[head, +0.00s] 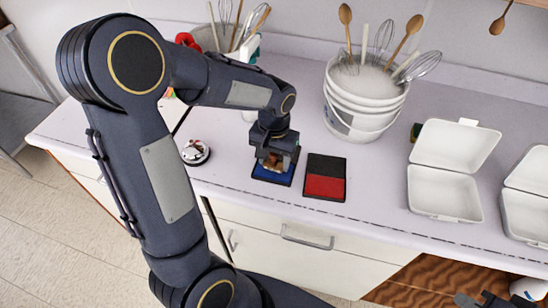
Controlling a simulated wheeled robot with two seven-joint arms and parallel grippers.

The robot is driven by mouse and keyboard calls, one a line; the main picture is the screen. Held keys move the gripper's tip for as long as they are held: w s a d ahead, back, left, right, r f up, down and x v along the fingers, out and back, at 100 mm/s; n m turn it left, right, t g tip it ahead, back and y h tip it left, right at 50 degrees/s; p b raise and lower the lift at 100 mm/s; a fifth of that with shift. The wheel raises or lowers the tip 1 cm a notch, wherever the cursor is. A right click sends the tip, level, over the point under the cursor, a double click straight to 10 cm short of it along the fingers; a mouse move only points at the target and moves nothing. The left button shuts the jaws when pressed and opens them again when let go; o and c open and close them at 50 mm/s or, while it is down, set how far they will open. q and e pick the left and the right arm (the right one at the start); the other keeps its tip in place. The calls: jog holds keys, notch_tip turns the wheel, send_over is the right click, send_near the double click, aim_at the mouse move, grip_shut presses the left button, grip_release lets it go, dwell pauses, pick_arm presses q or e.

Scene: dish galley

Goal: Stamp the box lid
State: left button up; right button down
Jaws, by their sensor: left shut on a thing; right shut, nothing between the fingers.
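My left gripper (274,158) is shut on a small brown stamp (270,161). It holds the stamp low over a blue ink pad (284,181); I cannot tell whether they touch. The fingers partly hide the stamp. A red ink pad (324,187) with a dark upper half lies just to the right. A white box (444,195) stands open further right, its lid (455,145) tilted back. A second open white box (526,215) is cut off by the right edge. My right gripper (492,301) is shut and empty at the bottom right, partly out of frame.
A white bucket (362,104) with whisks and wooden spoons stands behind the pads. A round metal object (195,152) lies left of the blue pad. Another utensil holder and a spray bottle are partly hidden by my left arm. The counter (380,200) is clear between red pad and box.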

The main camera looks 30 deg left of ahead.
pick_arm(q)
jog(key=shift+f+b, duration=0.5)
jog(key=shift+f, duration=0.05)
dwell(1.4)
jog(key=shift+r+p, duration=2.85)
jog(key=shift+r, duration=0.7)
